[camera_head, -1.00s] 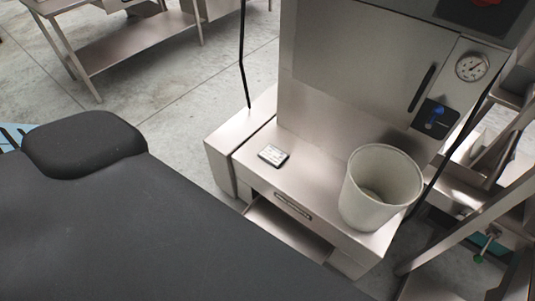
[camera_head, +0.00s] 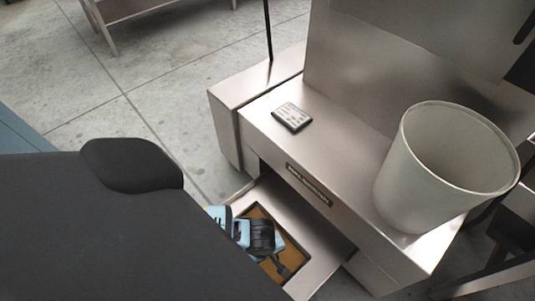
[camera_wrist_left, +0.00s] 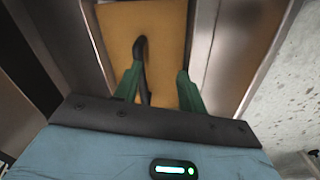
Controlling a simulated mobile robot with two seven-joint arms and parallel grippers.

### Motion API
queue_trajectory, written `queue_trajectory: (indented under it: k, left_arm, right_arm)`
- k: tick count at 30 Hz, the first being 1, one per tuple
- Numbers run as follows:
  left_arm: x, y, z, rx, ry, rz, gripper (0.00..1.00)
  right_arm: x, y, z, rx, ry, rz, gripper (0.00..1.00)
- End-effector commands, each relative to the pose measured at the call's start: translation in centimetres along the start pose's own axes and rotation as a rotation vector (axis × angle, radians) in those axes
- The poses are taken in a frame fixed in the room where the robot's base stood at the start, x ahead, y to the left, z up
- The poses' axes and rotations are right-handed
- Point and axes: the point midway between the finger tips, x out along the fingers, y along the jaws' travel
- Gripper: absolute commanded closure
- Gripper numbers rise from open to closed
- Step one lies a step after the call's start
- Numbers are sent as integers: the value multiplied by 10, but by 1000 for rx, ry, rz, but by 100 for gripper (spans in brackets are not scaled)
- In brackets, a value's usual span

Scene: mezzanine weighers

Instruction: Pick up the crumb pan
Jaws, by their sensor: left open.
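What appears to be the crumb pan (camera_head: 305,222) is a low steel tray with a tan floor, extending from the slot under the machine's ledge. In the left wrist view, the tan floor (camera_wrist_left: 168,28) lies between metal sides. A curved black handle-like piece (camera_wrist_left: 141,55) stands over it. My left gripper (camera_wrist_left: 159,80) is open, its green fingers either side of the black piece's lower part, apart from it as far as I see. In the head view, the light-blue and black left gripper (camera_head: 279,262) is over the tan area, fingertips unclear. My right gripper is not in view.
The steel machine's ledge (camera_head: 345,150) overhangs the tray. A large whitish bucket (camera_head: 425,175) stands on its right end and a small dark-framed device (camera_head: 292,117) on its left. Concrete floor (camera_head: 165,90) is open to the left.

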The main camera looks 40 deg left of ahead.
Motion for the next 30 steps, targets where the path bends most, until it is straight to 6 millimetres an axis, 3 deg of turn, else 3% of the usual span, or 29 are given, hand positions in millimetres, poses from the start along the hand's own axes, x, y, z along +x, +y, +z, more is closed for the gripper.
queue_trajectory:
  k: [1,3,9,17,24,30]
  left_arm:
    - [18,6,-15,-51,34,-23,59]
    - [26,14,-31,-124,74,-47,59]
    - [35,24,-57,-244,142,-76,59]
    - [36,25,-60,-261,150,-77,59]
    - [60,23,-63,-259,149,-78,59]
    - [62,23,-64,-259,149,-76,59]
  right_arm:
    - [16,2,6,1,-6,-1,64]
    - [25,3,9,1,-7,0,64]
    - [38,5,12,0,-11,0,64]
    - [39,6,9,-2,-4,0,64]
    - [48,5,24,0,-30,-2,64]
    - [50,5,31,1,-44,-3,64]
